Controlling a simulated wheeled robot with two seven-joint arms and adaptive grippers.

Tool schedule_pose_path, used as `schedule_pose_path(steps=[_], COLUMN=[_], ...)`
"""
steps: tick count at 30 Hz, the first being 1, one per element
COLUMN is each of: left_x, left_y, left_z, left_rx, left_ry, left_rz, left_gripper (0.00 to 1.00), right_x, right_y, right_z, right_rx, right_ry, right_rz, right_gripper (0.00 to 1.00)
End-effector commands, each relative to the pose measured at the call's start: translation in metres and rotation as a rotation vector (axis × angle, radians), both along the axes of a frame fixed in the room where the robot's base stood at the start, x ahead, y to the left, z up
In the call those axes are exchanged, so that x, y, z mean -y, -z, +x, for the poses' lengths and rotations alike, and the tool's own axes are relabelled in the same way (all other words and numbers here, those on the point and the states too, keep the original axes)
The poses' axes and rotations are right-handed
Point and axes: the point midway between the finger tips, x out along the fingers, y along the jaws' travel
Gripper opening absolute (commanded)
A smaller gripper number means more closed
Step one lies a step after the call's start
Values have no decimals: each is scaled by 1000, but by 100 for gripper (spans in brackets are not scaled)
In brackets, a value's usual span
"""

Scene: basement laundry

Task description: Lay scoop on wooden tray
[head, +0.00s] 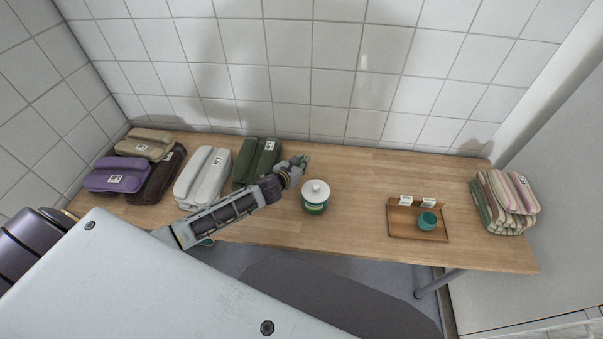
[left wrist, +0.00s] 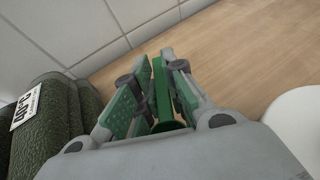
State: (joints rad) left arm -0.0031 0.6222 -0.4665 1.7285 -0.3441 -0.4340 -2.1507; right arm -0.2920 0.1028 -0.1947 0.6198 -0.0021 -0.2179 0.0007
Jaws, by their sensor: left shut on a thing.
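My left gripper (head: 298,162) is over the back middle of the wooden table, left of the wooden tray. In the left wrist view its fingers (left wrist: 160,88) are shut on a narrow green piece, the scoop (left wrist: 160,95). Only part of the scoop shows between the fingers; in the head view I cannot make it out clearly. The wooden tray (head: 401,226) lies right of centre on the table. A teal cup (head: 427,221) stands in its right part, and two small white label cards (head: 406,200) are at its back edge. My right gripper is not in view.
Folded towels, including green (head: 257,160) and white (head: 203,176) ones, lie at left. Striped cloths (head: 506,203) are stacked at the right end. Bare table (head: 360,185) lies between jar and tray.

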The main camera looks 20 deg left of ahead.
Motion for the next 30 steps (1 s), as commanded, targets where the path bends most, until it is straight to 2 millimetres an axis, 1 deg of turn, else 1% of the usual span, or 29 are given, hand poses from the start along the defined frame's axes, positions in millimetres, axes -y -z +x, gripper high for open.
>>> schedule_pose_path(steps=[1, 4, 17, 20, 27, 30], left_x=[1, 0, 0, 1, 1, 1], left_y=[4, 9, 11, 16, 38, 44], left_z=[0, 0, 0, 0, 0, 0], left_rx=[0, 0, 1, 1, 0, 0], left_ry=[0, 0, 1, 0, 0, 0], left_rz=[-3, -2, -1, -2, -2, -2], left_gripper=[0, 0, 0, 0, 0, 0], right_x=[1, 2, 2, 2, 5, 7], right_y=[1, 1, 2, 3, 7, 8], right_z=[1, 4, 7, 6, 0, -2], right_rx=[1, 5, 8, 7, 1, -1], right_ry=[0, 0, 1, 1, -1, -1], right_rz=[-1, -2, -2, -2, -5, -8], right_gripper=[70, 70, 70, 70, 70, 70])
